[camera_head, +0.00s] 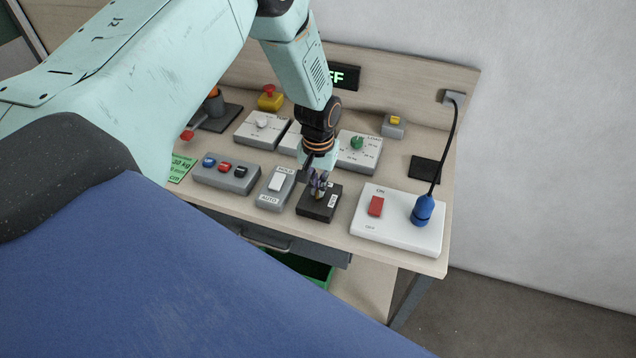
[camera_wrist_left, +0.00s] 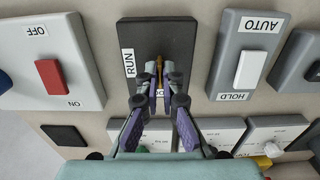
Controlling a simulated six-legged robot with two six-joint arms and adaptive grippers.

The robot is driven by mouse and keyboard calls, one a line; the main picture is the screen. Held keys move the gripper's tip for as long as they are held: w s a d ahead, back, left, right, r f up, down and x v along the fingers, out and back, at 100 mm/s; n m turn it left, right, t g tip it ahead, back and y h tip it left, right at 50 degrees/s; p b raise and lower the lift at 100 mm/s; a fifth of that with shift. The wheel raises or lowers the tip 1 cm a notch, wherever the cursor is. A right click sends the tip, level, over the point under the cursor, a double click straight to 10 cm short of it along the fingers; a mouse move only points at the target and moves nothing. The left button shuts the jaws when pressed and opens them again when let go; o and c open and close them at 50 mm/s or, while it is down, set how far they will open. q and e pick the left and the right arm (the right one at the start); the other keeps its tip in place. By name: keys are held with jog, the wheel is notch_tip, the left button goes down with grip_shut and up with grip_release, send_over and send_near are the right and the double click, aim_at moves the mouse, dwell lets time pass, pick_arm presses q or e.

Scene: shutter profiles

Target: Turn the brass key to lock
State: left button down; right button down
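The black key switch box (camera_head: 318,214) sits near the front edge of the bench. In the left wrist view the box (camera_wrist_left: 158,34) carries a RUN label (camera_wrist_left: 129,63) and a second label mostly hidden behind the fingers. The brass key (camera_wrist_left: 160,62) shows only as a small strip of brass between the fingertips. My left gripper (camera_head: 319,186) reaches down onto the box from above. In the left wrist view its two fingers (camera_wrist_left: 159,76) are drawn close together with the key between them, and they look shut on it. My right gripper is in neither view.
A white ON/OFF panel (camera_head: 397,235) with a red rocker (camera_head: 376,206) and blue plug (camera_head: 423,210) stands on the right. A dial box (camera_head: 360,150) is behind.

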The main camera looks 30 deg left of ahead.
pick_arm(q)
jog(key=shift+s, duration=0.1)
dwell(0.3)
jog(key=c, duration=1.5)
grip_release()
jog(key=shift+c, duration=0.2)
notch_tip(320, 180, up, 12)
